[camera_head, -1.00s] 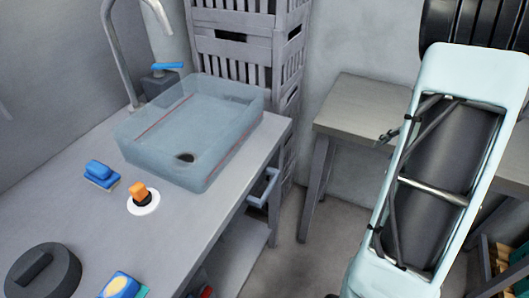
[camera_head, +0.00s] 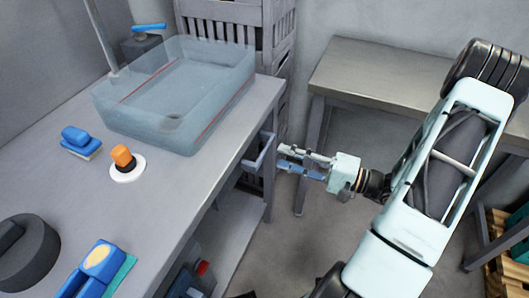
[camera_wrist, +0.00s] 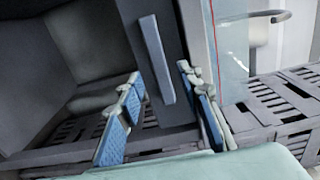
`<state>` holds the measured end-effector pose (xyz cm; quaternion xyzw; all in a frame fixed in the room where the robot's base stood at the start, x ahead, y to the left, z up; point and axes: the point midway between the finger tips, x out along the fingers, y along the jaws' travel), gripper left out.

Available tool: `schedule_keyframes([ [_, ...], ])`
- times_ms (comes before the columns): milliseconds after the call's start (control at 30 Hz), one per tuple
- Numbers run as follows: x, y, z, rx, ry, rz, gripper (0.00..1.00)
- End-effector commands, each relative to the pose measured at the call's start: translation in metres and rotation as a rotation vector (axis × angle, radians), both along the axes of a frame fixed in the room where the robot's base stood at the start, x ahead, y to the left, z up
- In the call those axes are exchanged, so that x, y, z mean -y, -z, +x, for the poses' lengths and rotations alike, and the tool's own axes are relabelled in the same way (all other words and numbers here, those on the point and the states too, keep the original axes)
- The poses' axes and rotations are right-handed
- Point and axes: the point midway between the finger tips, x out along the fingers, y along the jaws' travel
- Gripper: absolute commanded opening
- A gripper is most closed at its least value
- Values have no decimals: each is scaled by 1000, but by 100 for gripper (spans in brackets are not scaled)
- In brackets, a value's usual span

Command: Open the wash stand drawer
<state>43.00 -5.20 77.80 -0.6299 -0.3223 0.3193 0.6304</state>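The wash stand (camera_head: 185,195) is a grey bench with a translucent blue basin (camera_head: 130,118) on top. Its drawer handle (camera_head: 264,153), a blue-grey bar, sticks out below the right edge of the top. In the wrist view the handle (camera_wrist: 156,58) stands slanted on a grey drawer front (camera_wrist: 183,45). The drawer looks shut. My gripper (camera_head: 281,157) is open, pointing left at the handle and close to it. In the wrist view its blue-padded fingers (camera_wrist: 160,78) are apart, with the bar ahead between them. No contact with the bar is visible.
A grey side table (camera_head: 380,70) stands behind my arm. Stacked grey crates (camera_head: 225,27) stand behind the wash stand. A blue brush (camera_head: 80,140), an orange-topped item (camera_head: 123,157) and a dark round lid (camera_head: 30,250) lie on the top. The floor (camera_head: 270,240) before the stand is mostly clear.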

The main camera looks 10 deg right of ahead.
Motion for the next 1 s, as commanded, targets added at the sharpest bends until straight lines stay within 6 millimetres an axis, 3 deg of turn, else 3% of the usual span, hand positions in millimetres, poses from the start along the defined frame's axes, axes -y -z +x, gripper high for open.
schedule_keyframes([
  [100, -21, 1, 14, -1, -5, 0, 33],
  [300, -45, 1, 32, -2, -3, -1, 33],
  [767, -55, 1, 40, -3, -1, -3, 33],
  [1000, -55, 1, 40, -3, -1, -3, 7],
])
